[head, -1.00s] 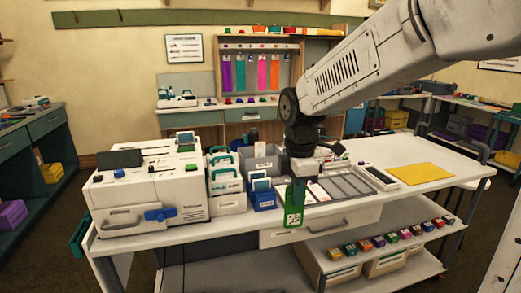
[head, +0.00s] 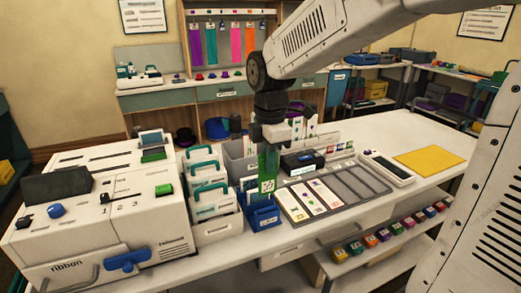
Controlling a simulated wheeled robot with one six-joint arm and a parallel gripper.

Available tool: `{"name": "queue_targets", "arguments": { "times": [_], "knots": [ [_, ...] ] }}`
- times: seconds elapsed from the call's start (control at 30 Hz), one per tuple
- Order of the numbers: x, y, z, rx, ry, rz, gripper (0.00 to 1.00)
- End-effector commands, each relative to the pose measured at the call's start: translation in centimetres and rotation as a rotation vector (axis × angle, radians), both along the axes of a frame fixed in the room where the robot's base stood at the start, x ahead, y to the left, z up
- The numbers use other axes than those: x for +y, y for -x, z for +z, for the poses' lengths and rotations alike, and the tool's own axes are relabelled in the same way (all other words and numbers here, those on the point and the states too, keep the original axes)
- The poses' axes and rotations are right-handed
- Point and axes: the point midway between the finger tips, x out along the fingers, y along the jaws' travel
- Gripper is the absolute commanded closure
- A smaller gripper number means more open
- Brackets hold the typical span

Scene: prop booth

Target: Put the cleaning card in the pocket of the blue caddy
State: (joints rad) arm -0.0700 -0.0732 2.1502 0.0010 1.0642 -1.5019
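The cleaning card is the green card (head: 268,166) with a white printed patch, hanging upright below my gripper (head: 271,143). My gripper is shut on its upper end. The blue caddy (head: 263,217) stands on the white table, right of the white caddies. The card's lower end overlaps the caddy's top in the head view. I cannot tell whether it is inside a pocket, above it or in front of it. The card and gripper hide part of the caddy.
White caddies with teal handles (head: 206,190) stand close left of the blue caddy, beside a big white printer (head: 100,215). A grey tray of cards (head: 340,190) lies close right.

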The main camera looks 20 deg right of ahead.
Motion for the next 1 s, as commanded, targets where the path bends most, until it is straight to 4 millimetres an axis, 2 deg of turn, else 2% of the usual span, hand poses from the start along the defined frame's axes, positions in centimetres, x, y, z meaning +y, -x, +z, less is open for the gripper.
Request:
{"name": "queue_targets", "arguments": {
  "times": [0.63, 1.0],
  "knots": [
    [0.1, 0.0, -4.0, 0.001, 0.000, 0.001, 1.00],
    [0.0, 0.0, -4.8, 0.000, 0.000, -0.001, 1.00]
  ]
}}
